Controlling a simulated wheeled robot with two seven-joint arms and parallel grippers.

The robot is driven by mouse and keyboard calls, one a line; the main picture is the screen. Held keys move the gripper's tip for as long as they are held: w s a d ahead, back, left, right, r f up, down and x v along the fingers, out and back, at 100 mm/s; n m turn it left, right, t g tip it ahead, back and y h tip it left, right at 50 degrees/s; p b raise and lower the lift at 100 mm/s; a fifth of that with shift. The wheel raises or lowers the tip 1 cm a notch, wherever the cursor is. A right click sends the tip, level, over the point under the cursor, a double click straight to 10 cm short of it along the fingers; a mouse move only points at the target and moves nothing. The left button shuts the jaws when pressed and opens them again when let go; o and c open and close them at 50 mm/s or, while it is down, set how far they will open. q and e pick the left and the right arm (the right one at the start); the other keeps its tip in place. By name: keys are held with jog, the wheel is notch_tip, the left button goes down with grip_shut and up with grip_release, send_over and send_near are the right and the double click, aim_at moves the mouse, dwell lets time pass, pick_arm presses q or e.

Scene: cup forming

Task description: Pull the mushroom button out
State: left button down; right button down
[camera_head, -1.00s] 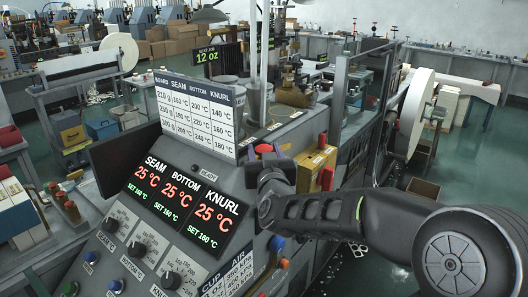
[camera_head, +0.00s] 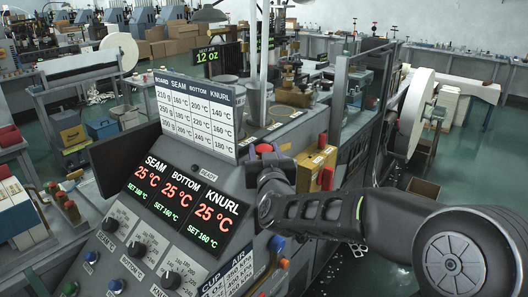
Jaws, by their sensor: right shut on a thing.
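The red mushroom button (camera_head: 264,148) shows its top just above my right gripper (camera_head: 264,166), near the upper right edge of the sloped control panel. My right arm comes in from the right and its gripper covers the lower part of the button. The gripper is shut on the button, though the fingertips are mostly hidden behind the gripper body. My left gripper does not show.
The display (camera_head: 174,190) reads 25 °C for seam, bottom and knurl. Black knobs (camera_head: 134,249) sit below it. A settings chart (camera_head: 196,117) stands above it. A yellow box (camera_head: 318,160) with a red handle is close to the right of my gripper.

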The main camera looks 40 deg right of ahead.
jog(key=shift+r, duration=0.7)
jog(key=c, duration=0.8)
grip_release()
jog(key=shift+o, duration=0.2)
jog(key=shift+s+a+f, duration=0.1)
jog(key=shift+s+a, duration=0.2)
jog(key=shift+s, duration=0.2)
jog(key=b+v, duration=0.1)
jog(key=v, duration=0.5)
jog(key=shift+s+a, duration=0.2)
jog(key=shift+s, duration=0.1)
